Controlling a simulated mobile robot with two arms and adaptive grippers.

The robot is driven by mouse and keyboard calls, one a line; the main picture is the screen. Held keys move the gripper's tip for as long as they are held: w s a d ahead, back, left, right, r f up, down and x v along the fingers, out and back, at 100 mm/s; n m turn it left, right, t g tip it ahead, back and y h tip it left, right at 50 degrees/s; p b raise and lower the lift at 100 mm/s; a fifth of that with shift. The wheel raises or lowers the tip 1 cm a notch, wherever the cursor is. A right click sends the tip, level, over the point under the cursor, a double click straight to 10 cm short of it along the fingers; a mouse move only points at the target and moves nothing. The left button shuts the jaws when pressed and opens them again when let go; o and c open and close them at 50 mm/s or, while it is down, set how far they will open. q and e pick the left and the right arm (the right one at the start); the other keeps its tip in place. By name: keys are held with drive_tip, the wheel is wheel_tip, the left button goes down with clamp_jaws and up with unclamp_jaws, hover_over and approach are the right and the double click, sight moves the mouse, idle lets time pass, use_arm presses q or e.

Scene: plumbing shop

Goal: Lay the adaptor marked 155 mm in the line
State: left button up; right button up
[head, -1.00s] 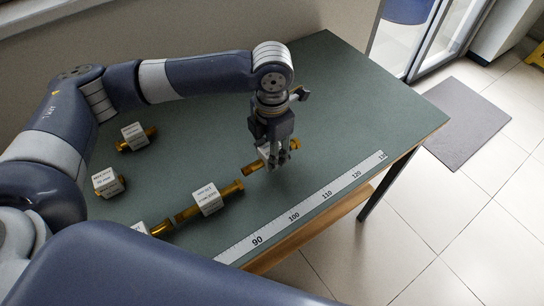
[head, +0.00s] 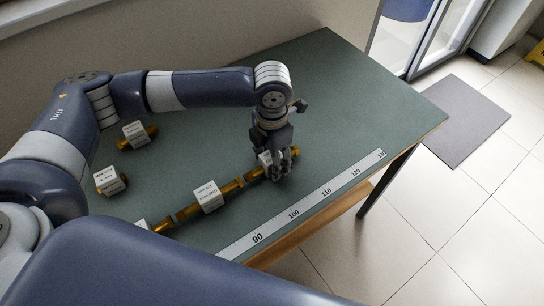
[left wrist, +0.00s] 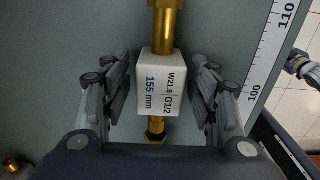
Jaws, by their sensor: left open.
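The adaptor marked 155 mm is a brass fitting with a white label block (left wrist: 157,85) reading W21.8, G1/2 and 155 mm. In the head view its block (head: 265,158) is partly hidden by my left gripper (head: 281,174). The gripper is open, with one finger on each side of the block in the left wrist view (left wrist: 160,95) and small gaps between. The adaptor lies on the table, lined up with a brass fitting with a white block (head: 208,196) to its left. Their ends look to meet, though I cannot tell if they touch.
Two more labelled fittings lie apart at the left, one farther back (head: 134,133) and one nearer (head: 108,180). Another block (head: 141,225) is partly hidden at the line's near end. A white ruler (head: 300,212) runs along the table's front edge. The green table's (head: 340,95) back right is clear.

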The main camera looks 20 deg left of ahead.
use_arm(q)
wheel_tip(320, 180, up, 12)
drive_tip(key=b, duration=0.1)
drive_tip(key=shift+r, duration=0.2)
idle(0.7)
